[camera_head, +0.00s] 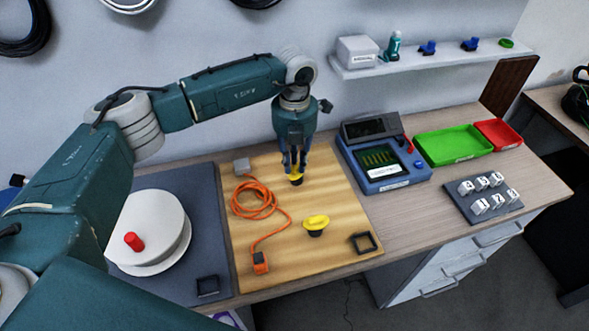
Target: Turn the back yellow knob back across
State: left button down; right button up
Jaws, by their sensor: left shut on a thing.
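The back yellow knob (296,181) stands on the wooden board (335,195), near its far edge. My left gripper (294,172) points straight down over it, with its fingers closed on the knob. The fingers hide most of the knob's grip, so I cannot tell which way it is turned. The front yellow knob (316,223) stands nearer on the same board, on a black base, with its yellow grip lying roughly left to right. My right gripper does not show.
An orange cable (262,205) lies coiled left of the knobs. A blue tester (385,165) stands right of the board, with green (455,145) and red (500,133) trays beyond. A white round turntable (150,225) is at left. A black square frame (364,242) lies at the board's front right.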

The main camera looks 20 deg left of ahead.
aim_at(296, 165)
pick_arm(q)
jog(key=m+b, duration=0.4)
jog(key=m, duration=0.1)
jog(key=shift+w+f+m, duration=0.1)
jog(key=shift+w+m, duration=0.05)
jog(key=shift+m, duration=0.15)
jog(key=m+b, duration=0.2)
jog(key=shift+d+m, duration=0.1)
jog(key=shift+m, duration=0.2)
jog(key=shift+w+m+b, duration=0.1)
jog(key=shift+m+b, duration=0.25)
jog(key=shift+m, duration=0.15)
jog(key=shift+r, duration=0.2)
jog(key=c, duration=1.5)
grip_release()
jog(key=shift+c, duration=0.2)
notch_tip(296, 165, up, 12)
